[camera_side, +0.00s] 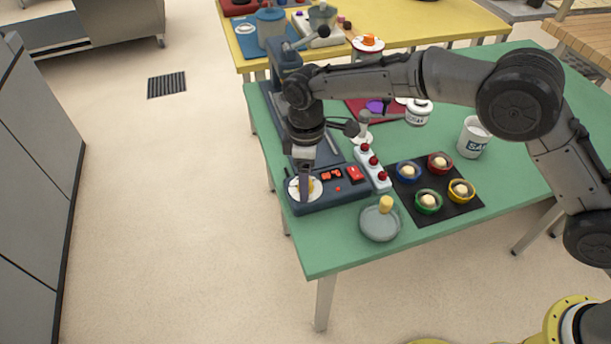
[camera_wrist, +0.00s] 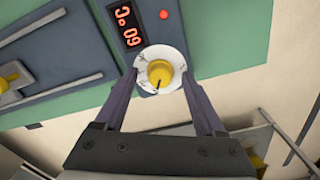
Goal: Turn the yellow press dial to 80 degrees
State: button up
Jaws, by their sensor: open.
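The yellow dial (camera_wrist: 160,72) is a round knob on a white disc with marks around its rim. A dark pointer line on the knob points toward the bottom of the wrist view. In the side view the white disc (camera_side: 294,190) sits at the left end of the dark blue press base (camera_side: 345,197), partly hidden by my gripper. My gripper (camera_side: 305,195) points down over the dial. In the wrist view its open fingers (camera_wrist: 160,84) stand on either side of the disc. The red-digit display (camera_wrist: 129,26) beside the dial appears to read 60 °C, turned over in this view.
A red button (camera_side: 355,174) is on the press base. A grey dish (camera_side: 380,226) with a yellow handle stands in front.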

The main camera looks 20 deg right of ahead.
grip_shut()
dwell(0.3)
jog(key=shift+m, duration=0.4)
jog(key=m, duration=0.2)
jog(key=shift+m, duration=0.4)
jog(key=m, duration=0.4)
jog(key=shift+m, duration=0.3)
jog(key=m, duration=0.4)
jog(key=shift+m, duration=2)
